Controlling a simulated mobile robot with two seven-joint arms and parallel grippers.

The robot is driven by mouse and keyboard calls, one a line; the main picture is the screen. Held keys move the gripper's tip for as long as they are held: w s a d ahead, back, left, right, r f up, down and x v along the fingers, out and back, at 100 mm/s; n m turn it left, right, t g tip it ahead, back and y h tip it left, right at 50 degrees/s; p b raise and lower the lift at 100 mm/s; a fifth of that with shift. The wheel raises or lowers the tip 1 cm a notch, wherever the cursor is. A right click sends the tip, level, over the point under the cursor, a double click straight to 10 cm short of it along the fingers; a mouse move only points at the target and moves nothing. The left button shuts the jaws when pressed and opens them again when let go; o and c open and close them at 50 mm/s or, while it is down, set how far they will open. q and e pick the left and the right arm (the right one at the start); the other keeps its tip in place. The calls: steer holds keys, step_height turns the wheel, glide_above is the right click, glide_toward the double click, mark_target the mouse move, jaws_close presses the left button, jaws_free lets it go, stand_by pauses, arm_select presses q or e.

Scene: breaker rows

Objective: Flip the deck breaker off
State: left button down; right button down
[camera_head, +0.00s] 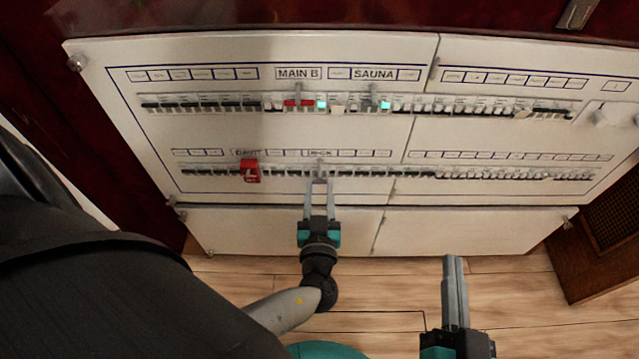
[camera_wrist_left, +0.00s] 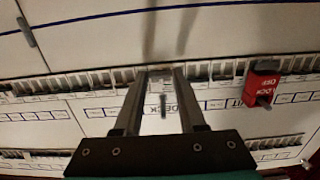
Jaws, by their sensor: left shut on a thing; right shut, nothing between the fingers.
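The deck breaker (camera_head: 320,170) sits in the lower row of the white panel, under its DECK label (camera_head: 320,153). My left gripper (camera_head: 319,184) reaches up to it from below, with its fingertips at the breaker. In the left wrist view, which is upside down, the fingertips (camera_wrist_left: 167,71) close about the breaker, and a thin grey lever (camera_wrist_left: 163,105) shows between the fingers beside the DECK label (camera_wrist_left: 186,100). The fingers hide part of the breaker, so I cannot tell its position. My right gripper (camera_head: 453,262) is shut and empty, below the panel.
A red lock (camera_head: 250,170) covers a breaker to the left in the same row. Small breakers crowd both rows. Blank white panels (camera_head: 255,230) lie below.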

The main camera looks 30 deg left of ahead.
arm_select(q)
steer(key=shift+c, duration=2.4)
jaws_free()
